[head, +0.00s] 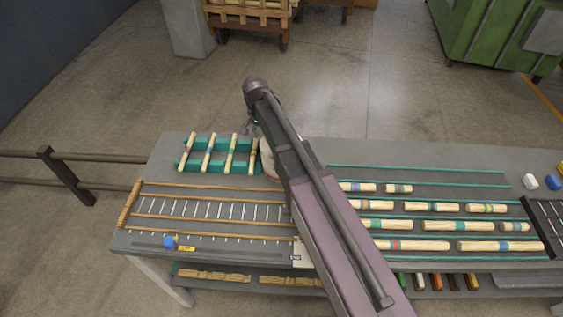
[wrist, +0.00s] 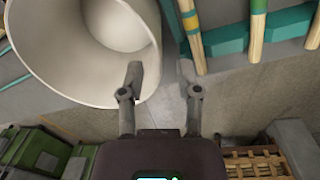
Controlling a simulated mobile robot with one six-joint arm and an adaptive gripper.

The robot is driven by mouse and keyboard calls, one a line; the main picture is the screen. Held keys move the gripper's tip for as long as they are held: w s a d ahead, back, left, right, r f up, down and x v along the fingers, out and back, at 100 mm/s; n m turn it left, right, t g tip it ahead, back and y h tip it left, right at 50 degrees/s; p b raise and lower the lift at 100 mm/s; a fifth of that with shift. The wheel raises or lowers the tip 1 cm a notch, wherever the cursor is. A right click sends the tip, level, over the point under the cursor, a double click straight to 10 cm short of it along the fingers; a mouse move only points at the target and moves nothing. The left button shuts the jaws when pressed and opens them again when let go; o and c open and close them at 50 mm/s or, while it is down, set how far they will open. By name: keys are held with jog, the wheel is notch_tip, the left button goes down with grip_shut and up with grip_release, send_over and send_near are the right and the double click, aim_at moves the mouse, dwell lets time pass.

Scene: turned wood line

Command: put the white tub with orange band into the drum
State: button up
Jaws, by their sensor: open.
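A green rack (head: 220,165) with several banded sticks stands left of the vessel. Banded wooden rods (head: 405,225) lie in rows to the right. A small white piece (head: 530,181) and a blue one (head: 553,182) sit at the far right. An orange-edged track (head: 205,210) lies in front.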

aim_at(264, 152)
jog(key=shift+f, duration=0.1)
jog(key=f+b, duration=0.3)
jog(key=shift+s+d+f, duration=0.15)
jog(key=shift+s, duration=0.2)
jog(key=shift+f+b, duration=0.85)
jog(key=shift+b, duration=0.3)
jog(key=shift+c, duration=0.2)
grip_shut()
